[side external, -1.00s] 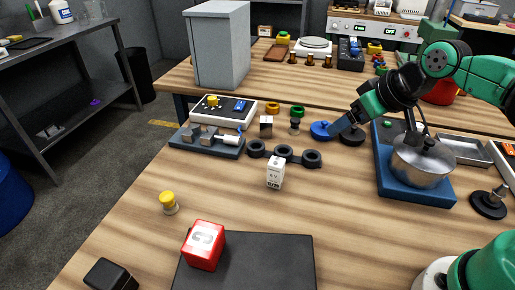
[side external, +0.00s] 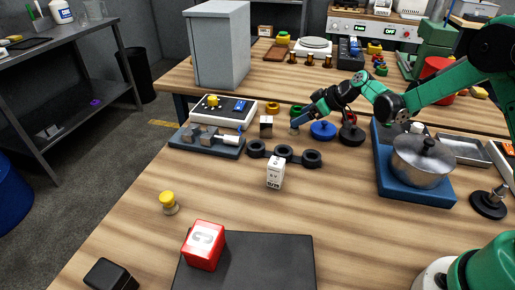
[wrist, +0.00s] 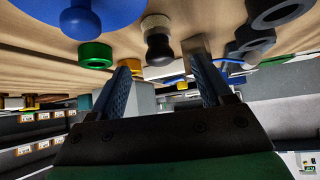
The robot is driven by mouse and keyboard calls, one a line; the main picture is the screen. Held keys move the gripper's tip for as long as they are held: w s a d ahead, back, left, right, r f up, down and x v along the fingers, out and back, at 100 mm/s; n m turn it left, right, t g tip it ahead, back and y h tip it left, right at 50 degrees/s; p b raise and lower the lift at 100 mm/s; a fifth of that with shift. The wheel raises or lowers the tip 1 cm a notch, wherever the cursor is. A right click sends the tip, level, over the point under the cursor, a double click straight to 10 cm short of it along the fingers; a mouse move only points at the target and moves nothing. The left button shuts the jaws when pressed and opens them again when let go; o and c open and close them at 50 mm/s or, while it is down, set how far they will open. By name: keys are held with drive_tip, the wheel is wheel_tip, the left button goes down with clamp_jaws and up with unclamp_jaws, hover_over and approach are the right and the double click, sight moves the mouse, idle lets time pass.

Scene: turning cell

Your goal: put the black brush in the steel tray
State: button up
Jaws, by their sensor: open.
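The black brush (wrist: 160,49), with a dark handle and a pale end against the wooden table, shows in the wrist view just beyond and between my fingertips. In the side view the brush (side external: 294,131) is small and mostly hidden by my gripper (side external: 297,123). In the wrist view my gripper (wrist: 161,66) has its two blue fingers spread apart with nothing clamped between them. Whether the fingers overlap the handle in depth is hard to tell. The steel tray (side external: 462,151) is shallow and lies at the right, behind the blue base with the pot.
A blue round knobbed thing (side external: 322,130) stands close to the right of my gripper. A green ring (wrist: 95,54) and a metal block (side external: 266,127) are near the brush. A black three-ring holder (side external: 284,152) lies in front. The pot (side external: 423,160) stands before the tray.

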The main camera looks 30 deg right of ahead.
drive_tip(key=shift+x, duration=2.45)
clamp_jaws()
